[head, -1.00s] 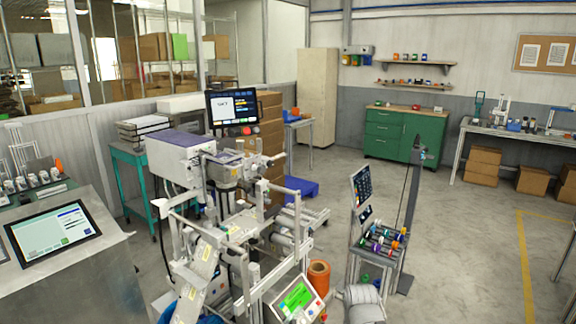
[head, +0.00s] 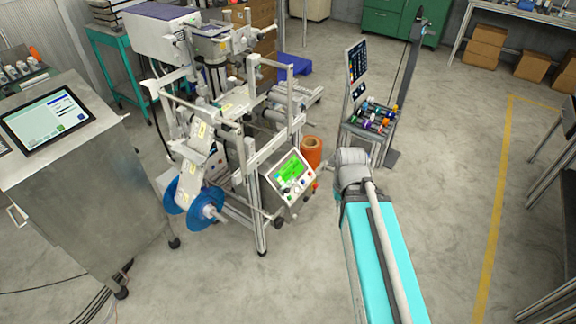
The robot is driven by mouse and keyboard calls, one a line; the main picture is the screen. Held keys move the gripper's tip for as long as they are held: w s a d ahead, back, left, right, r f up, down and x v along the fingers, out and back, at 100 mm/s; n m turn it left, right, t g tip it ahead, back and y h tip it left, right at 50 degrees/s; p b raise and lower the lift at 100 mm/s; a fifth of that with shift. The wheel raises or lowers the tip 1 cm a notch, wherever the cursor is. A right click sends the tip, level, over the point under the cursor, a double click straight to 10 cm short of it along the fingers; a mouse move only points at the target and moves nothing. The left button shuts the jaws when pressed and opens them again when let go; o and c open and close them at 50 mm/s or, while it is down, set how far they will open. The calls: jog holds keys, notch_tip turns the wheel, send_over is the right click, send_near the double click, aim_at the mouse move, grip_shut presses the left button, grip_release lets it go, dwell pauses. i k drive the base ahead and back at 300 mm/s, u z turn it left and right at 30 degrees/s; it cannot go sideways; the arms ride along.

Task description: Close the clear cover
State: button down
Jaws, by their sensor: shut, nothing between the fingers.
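The film machine (head: 222,112) stands left of centre in the head view, with a metal frame and rollers. A blue reel (head: 186,192) sits on a shaft low at its front left. A pale film strip (head: 201,150) runs above the reel. I cannot make out a clear cover on the machine. A control box with a green screen (head: 290,175) is at the machine's front right. My gripper is not in view; only parts of my arm and body show at the lower right, apart from the machine.
A steel cabinet with a tilted touchscreen (head: 48,117) stands at the left. A rack with coloured spools (head: 375,118) is behind my arm. The floor on the right, around a yellow line (head: 496,215), is mostly clear.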

aim_at(287, 190)
jog(key=k, duration=1.35)
jog(key=z, duration=0.45)
jog(key=i, duration=1.65)
jog(key=u, duration=0.55)
